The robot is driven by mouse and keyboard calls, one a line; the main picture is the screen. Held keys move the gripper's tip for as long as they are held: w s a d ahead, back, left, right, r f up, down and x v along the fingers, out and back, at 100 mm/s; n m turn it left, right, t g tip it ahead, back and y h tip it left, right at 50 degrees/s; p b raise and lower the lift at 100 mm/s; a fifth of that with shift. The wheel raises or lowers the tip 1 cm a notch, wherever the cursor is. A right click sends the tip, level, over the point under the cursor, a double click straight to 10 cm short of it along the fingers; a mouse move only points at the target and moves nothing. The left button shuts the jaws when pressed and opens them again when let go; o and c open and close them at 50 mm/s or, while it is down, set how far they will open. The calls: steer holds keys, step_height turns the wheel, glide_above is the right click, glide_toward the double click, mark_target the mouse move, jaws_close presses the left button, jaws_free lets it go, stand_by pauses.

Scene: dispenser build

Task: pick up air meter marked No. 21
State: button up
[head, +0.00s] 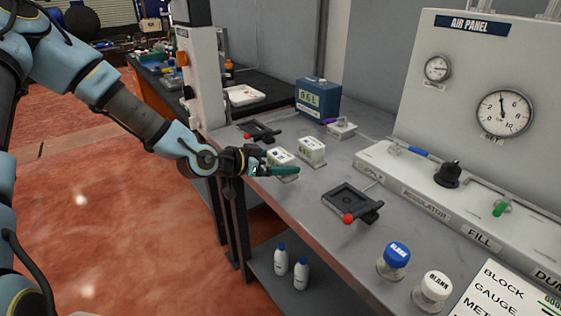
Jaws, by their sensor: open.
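Two small white box-shaped units, which look like the air meters, stand side by side on the grey bench: a left one (280,155) and a right one (311,151). Their markings are too small to read, so I cannot tell which is No. 21. My gripper (268,164) is open at the bench's left edge, right at the left unit. One dark green finger crosses in front of that unit's lower part. I cannot tell whether the fingers touch it. The right unit stands clear of the gripper.
A black fixture with a red knob (350,204) lies to the right; a similar one (259,132) is behind the gripper. A blue display box (318,99) stands at the back. Blue-capped (393,261) and white-capped (432,291) jars stand near the front. The air panel (475,85) rises at right.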

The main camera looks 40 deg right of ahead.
steer(key=shift+p+x, duration=0.55)
steer(key=shift+x, duration=1.25)
steer(key=c, duration=1.4)
steer(key=shift+c, duration=0.4)
steer(key=shift+r, duration=0.1)
